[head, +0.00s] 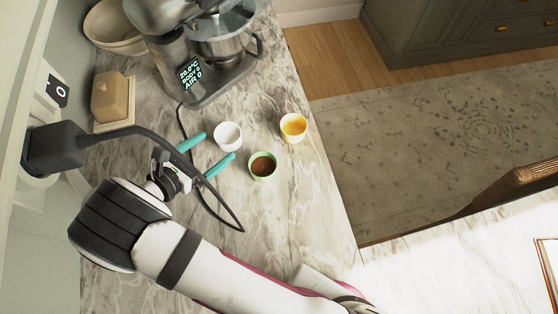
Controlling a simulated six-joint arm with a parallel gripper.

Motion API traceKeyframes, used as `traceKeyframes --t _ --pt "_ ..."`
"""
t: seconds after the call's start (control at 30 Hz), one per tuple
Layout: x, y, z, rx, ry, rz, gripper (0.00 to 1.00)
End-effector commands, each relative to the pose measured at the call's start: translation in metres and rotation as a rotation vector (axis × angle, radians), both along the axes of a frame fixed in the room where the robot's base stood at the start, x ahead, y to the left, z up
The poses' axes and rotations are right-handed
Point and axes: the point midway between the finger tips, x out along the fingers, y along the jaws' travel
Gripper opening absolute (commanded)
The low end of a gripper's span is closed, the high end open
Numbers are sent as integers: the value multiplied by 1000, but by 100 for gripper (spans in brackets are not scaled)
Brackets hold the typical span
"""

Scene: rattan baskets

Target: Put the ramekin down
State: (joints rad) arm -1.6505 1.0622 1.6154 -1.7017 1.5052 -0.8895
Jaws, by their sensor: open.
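Three small ramekins stand upright on the marble counter (310,215). The white ramekin (228,136) is just beyond the tips of my gripper, in front of the gap between its fingers. A green-rimmed ramekin with brown contents (263,166) stands to its lower right, and a ramekin with yellow contents (293,127) stands to its right. My gripper (218,146) has two teal fingers spread apart, with nothing seen held between them. I cannot tell whether a fingertip touches the white ramekin.
A stand mixer with a steel bowl (225,38) stands behind the ramekins, its dark cord running along the counter. A wooden butter dish (113,98) and a pale bowl (112,28) stand at the left. The counter's right edge drops to the floor. Bare marble lies below the green ramekin.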

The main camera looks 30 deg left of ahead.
Motion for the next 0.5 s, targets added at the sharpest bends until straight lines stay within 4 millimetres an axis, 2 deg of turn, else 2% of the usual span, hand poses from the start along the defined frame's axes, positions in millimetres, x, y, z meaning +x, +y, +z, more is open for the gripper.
traceKeyframes --t 0.07,0.13,0.17,0.2,0.23,0.27,0.3,0.37,0.4,0.5 --pt "37 -33 25 90 38 -196 100" --pt "78 -94 59 236 82 -504 100" --pt "93 -130 75 317 99 -673 100" --pt "105 -183 96 448 114 -929 100" --pt "107 -225 110 555 115 -1133 100" --pt "102 -264 123 667 110 -1339 100" --pt "86 -308 137 819 89 -1605 100" --pt "53 -356 151 1048 37 -1982 100" --pt "29 -375 157 1195 -10 -2206 100" --pt "-16 -390 163 1516 -134 -2649 100"
